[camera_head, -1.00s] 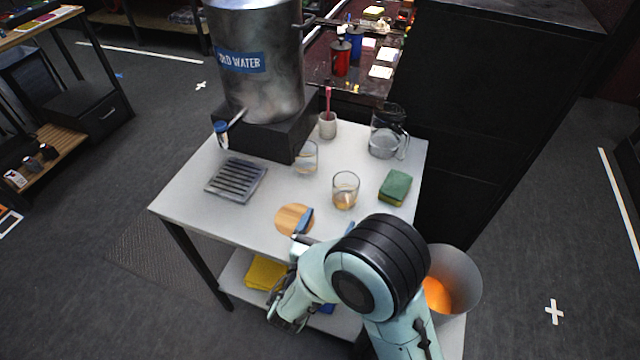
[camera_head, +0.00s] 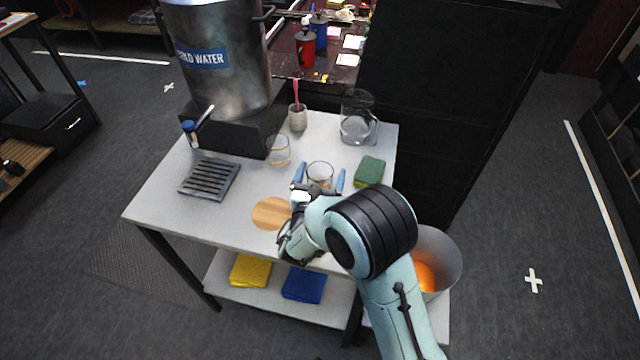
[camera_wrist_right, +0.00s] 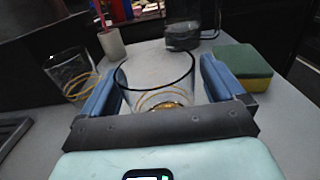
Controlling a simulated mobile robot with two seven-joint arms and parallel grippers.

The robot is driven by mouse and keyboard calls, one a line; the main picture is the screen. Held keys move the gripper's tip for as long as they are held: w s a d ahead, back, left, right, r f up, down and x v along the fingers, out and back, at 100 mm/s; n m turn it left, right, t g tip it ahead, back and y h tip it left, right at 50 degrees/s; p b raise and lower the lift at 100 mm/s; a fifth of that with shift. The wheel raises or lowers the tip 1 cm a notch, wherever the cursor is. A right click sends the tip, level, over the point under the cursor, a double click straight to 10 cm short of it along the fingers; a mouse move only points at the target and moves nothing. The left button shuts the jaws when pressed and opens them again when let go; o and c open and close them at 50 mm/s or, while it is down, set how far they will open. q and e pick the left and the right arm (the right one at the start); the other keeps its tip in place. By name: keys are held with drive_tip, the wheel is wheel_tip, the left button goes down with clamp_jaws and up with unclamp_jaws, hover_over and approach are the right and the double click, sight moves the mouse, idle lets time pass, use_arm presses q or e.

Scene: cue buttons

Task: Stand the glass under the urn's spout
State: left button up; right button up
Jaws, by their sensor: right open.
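The steel urn (camera_head: 222,60) labelled for cold water stands on a black base at the table's back left. Its spout (camera_head: 190,128) points toward the front left, near the slatted drip tray (camera_head: 210,178). A clear glass (camera_head: 319,172) stands upright on the table. My right gripper (camera_head: 320,180) is open, with its blue fingers on either side of this glass. The right wrist view shows the glass (camera_wrist_right: 158,75) between the parted fingers, with gold-brown rings low in it. A second clear glass (camera_head: 278,150) stands behind and left; it also shows in the wrist view (camera_wrist_right: 72,77). My left gripper is not in view.
A round wooden board (camera_head: 270,213) lies left of my right gripper. A green and yellow sponge (camera_head: 369,171) is to the right, a glass jug (camera_head: 358,120) behind, and a cup (camera_head: 297,117) with a pink stick at the back. The tabletop between board and drip tray is clear.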

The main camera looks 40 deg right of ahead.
drive_tip(key=shift+w+d, duration=0.3)
drive_tip(key=shift+d, duration=0.05)
drive_tip(key=shift+c, duration=0.4)
drive_tip(key=shift+r, duration=0.1)
drive_tip(key=c, duration=1.2)
